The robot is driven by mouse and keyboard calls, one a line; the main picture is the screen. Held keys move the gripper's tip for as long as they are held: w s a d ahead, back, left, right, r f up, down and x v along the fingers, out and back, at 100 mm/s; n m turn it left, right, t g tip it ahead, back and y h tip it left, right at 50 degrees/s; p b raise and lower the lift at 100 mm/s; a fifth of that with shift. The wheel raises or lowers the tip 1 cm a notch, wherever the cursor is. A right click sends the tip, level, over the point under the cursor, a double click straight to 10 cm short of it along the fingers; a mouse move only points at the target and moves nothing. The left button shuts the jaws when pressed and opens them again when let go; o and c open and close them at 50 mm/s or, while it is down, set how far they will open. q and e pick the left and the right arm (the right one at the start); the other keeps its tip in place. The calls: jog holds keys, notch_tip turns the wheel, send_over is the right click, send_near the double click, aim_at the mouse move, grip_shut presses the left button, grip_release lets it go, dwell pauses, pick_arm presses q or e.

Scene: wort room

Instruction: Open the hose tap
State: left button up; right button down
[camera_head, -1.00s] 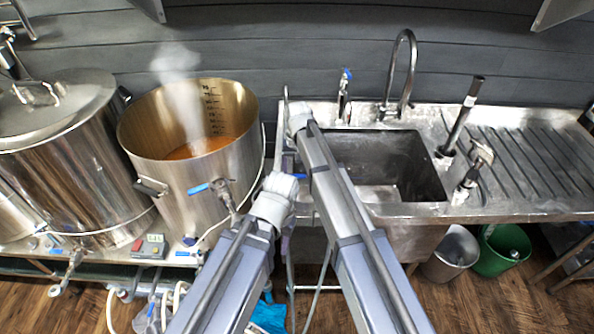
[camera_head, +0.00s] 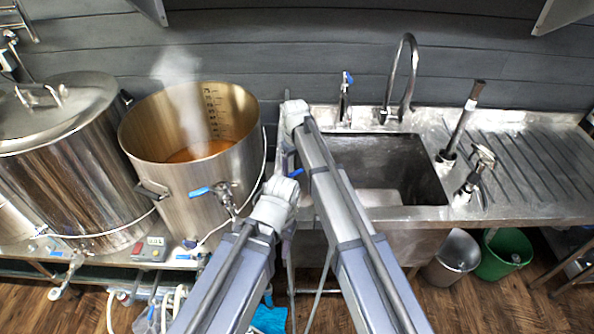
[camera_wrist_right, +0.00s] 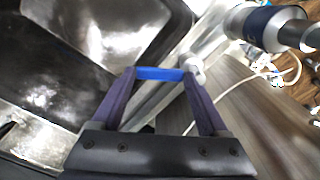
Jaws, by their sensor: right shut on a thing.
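The hose tap's blue lever (camera_head: 296,173) shows at the left front of the sink, beside my right wrist. In the right wrist view, a blue bar, the lever (camera_wrist_right: 160,74), spans between the two fingertips of my right gripper (camera_wrist_right: 161,80). The right gripper (camera_head: 289,164) is shut on this lever. The tap's body is mostly hidden by my arms in the head view. My left arm reaches to just below the right wrist. Its fingers are mostly hidden, so their opening cannot be told.
A steaming steel kettle (camera_head: 185,190) with a blue-handled valve stands left of my arms. The steel sink (camera_head: 440,170) has a tall faucet (camera_head: 413,70) and a small blue-topped tap (camera_head: 345,95). Grey (camera_head: 452,262) and green (camera_head: 503,255) buckets stand below.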

jog(key=n, duration=0.2)
jog(key=w+a+n, duration=0.1)
jog(key=a+n, duration=0.1)
jog(key=n, duration=0.1)
jog(key=shift+w+n, duration=0.3)
jog(key=shift+w, duration=0.05)
jog(key=n, duration=0.1)
jog(key=a+n, duration=0.1)
jog(key=n, duration=0.1)
jog(key=shift+w+a, duration=0.1)
jog(key=shift+w, duration=0.1)
jog(key=shift+a+n, duration=0.25)
jog(key=shift+n, duration=0.4)
jog(key=shift+a+n, duration=0.25)
jog(key=shift+n, duration=0.4)
grip_release()
jog(key=shift+r, duration=0.1)
notch_tip(320, 180, up, 8)
jog(key=p, duration=0.7)
jog(key=shift+f+p, duration=0.2)
jog(key=shift+p, duration=0.2)
